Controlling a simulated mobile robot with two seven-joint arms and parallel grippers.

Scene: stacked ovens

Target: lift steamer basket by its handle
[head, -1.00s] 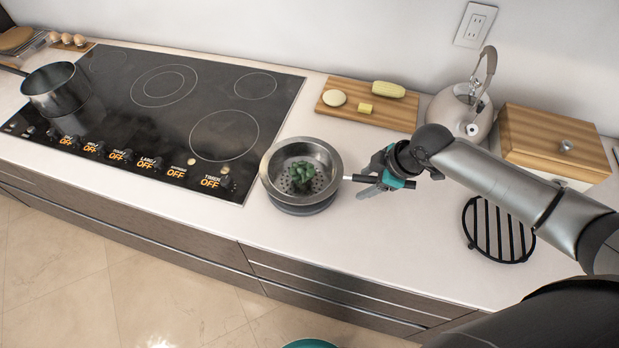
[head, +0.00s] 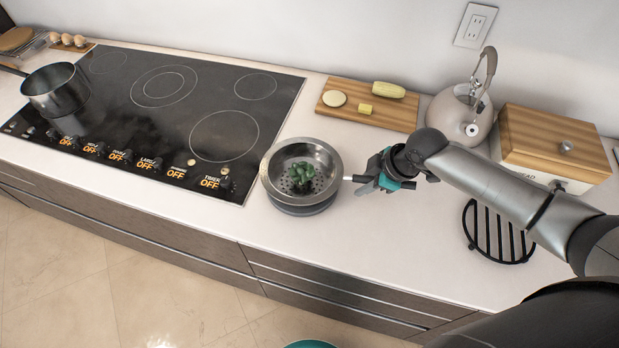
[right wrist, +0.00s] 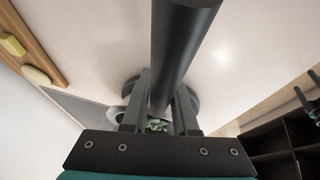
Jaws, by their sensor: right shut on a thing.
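The steamer basket (head: 329,160) is a round metal bowl with a perforated bottom and a handle out to its right. Green broccoli-like food (head: 302,176) lies in it. The basket sits on a darker round base (head: 303,210) on the counter, right of the cooktop. My right gripper (head: 366,182) is shut on the basket's handle. In the right wrist view the dark handle (right wrist: 178,50) runs between the two fingers, with a little of the green food (right wrist: 157,125) beyond. My left gripper is not in view.
The cooktop (head: 150,110) holds a pot (head: 56,90) at far left. A cutting board (head: 398,118) with cut food, a kettle (head: 455,113) and a wooden-lidded bread box (head: 545,145) stand behind. A black trivet (head: 497,235) lies at right. The counter front is clear.

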